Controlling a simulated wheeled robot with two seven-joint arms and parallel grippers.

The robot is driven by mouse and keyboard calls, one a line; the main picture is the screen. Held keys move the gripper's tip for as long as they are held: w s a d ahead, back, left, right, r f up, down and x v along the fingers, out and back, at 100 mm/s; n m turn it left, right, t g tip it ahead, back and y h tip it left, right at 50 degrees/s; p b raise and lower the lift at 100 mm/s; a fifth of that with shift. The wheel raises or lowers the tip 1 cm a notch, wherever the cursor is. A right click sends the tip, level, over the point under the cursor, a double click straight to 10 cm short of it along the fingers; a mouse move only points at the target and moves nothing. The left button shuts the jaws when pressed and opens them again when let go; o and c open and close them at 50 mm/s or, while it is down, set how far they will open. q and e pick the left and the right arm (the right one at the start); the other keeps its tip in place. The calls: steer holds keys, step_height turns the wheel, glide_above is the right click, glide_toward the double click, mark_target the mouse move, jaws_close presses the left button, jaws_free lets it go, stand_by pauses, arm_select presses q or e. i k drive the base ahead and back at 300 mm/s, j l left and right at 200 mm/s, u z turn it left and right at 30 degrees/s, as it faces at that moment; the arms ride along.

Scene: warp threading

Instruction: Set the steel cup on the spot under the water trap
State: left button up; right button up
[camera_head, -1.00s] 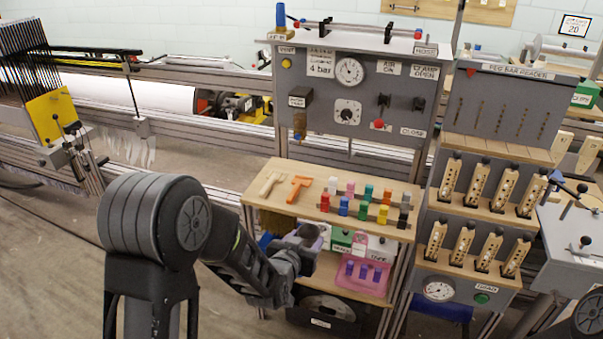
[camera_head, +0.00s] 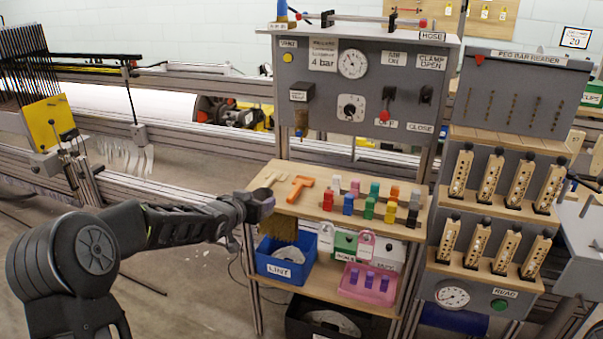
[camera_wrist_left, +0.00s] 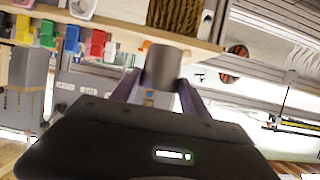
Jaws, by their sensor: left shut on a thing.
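My left gripper (camera_head: 258,205) is at the left front corner of the wooden shelf, outside its edge. In the left wrist view it is shut on the grey steel cup (camera_wrist_left: 163,66), which sits between the two fingers. In the head view the cup is hard to tell from the gripper. The water trap (camera_head: 301,123), a small brownish bowl, hangs under a black box on the grey panel, above and right of my gripper. The spot under it cannot be made out clearly. My right gripper is not in view.
The wooden shelf (camera_head: 284,210) carries a tan tool (camera_head: 268,181), an orange tool (camera_head: 299,188) and several coloured blocks. A blue bin (camera_head: 285,268) marked LINT and a pink tray (camera_head: 367,284) stand below. The shelf's back left looks clear.

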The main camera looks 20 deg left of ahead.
mark_target(302, 171)
steer(key=i+l, duration=0.15)
steer(key=i, duration=0.25)
steer(key=i+l, duration=0.15)
steer(key=i, duration=0.25)
steer(key=i+l+z, duration=0.1)
steer(key=i, duration=0.35)
